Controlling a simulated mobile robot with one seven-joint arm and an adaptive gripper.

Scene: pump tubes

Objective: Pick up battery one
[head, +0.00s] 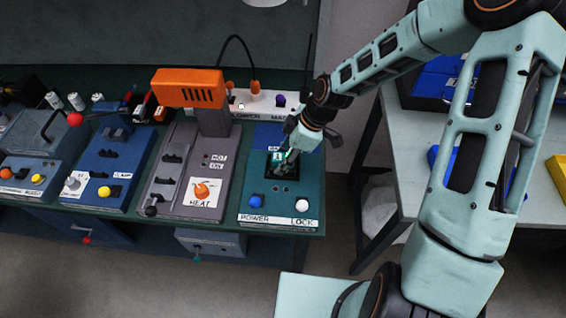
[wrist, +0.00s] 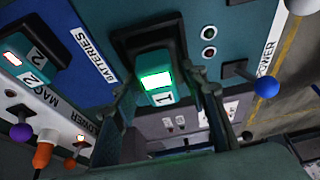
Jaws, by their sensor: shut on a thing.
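Battery one (wrist: 152,62) is a teal block with a lit green window and a white "1" label. My gripper (wrist: 163,84) has a finger on each side of it and is shut on it. In the head view battery one (head: 279,156) shows at the dark square recess (head: 281,172) of the teal POWER panel (head: 250,217). My gripper (head: 289,153) reaches down to it from the upper right. I cannot tell whether the battery is fully seated in the recess or slightly raised.
Battery two (wrist: 33,65), with a red light, sits at the left in the wrist view. A blue knob (head: 256,201) and a white knob (head: 302,205) stand at the panel's front. The grey HEAT panel with an orange heater (head: 188,88) is to the left.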

